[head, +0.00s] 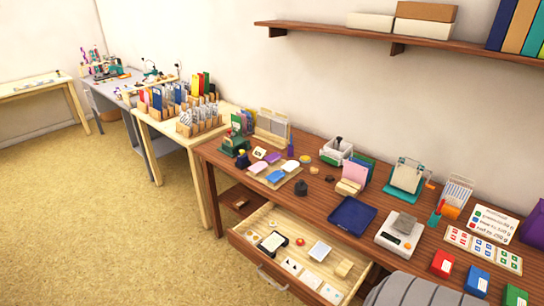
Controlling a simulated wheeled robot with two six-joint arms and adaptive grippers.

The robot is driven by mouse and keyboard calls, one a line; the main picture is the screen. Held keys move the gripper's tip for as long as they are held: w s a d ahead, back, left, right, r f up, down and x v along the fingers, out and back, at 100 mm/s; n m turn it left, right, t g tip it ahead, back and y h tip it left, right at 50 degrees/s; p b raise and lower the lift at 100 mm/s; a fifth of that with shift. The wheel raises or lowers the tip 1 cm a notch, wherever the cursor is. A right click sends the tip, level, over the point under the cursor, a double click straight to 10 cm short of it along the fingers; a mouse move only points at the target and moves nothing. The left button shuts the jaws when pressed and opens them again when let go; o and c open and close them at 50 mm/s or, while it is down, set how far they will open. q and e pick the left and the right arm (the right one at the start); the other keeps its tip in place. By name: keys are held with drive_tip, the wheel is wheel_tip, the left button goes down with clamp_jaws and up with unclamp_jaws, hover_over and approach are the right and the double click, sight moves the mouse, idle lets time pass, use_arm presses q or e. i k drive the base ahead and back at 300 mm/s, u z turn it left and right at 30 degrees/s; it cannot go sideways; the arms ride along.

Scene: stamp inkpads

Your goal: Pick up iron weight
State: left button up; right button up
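A small dark object with a narrower top (301,187), which looks like the iron weight, stands upright on the brown wooden desk (340,190). It is right of the tray of coloured pads and behind the open drawer. Nothing touches it that I can see. Neither of my grippers shows in the head view.
An open drawer (262,262) with small items juts out below the desk front. A pad tray (273,172) stands to the left. A shelf (350,34) hangs above.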

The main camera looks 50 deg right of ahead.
sight(301, 188)
drive_tip(key=z, duration=0.25)
drive_tip(key=i, duration=0.6)
drive_tip(key=z, duration=0.5)
